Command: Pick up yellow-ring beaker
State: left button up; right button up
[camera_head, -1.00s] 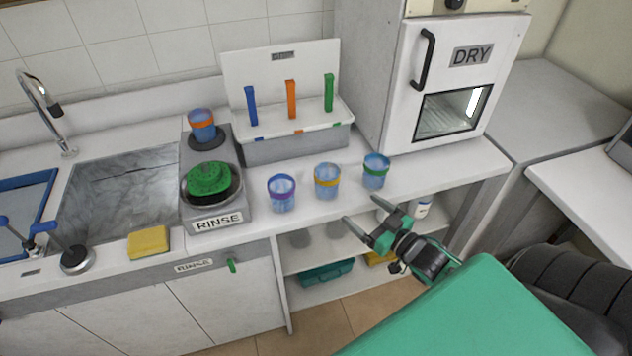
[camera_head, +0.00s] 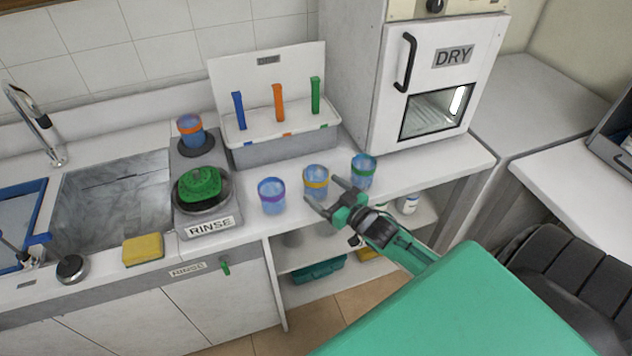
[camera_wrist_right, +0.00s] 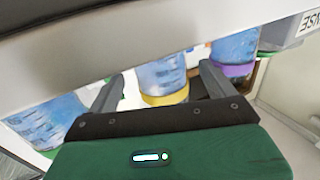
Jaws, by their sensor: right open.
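The yellow-ring beaker (camera_head: 316,181) is a clear bluish cup standing on the white counter, between two other beakers. My right gripper (camera_head: 322,197) is open and empty, its fingertips close in front of the yellow-ring beaker at the counter's front edge. In the right wrist view, the yellow-ring beaker (camera_wrist_right: 162,80) shows inverted between the two open fingers (camera_wrist_right: 158,88). Whether the fingers touch it, I cannot tell. My left gripper is not in view.
A purple-ring beaker (camera_head: 271,196) stands left and a green-ring beaker (camera_head: 363,170) right, near a right fingertip. A rack (camera_head: 275,146) and dryer (camera_head: 440,90) stand behind.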

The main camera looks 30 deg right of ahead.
aim_at(325, 190)
jog(key=shift+w+a+f+p, duration=0.1)
jog(key=shift+w+a+p, duration=0.1)
jog(key=shift+w, duration=0.65)
jog(key=shift+w+a+p, duration=0.1)
jog(key=shift+w+p, duration=0.1)
jog(key=shift+w, duration=0.6)
jog(key=shift+c, duration=0.3)
jog(key=c, duration=1)
jog(key=shift+c, duration=0.2)
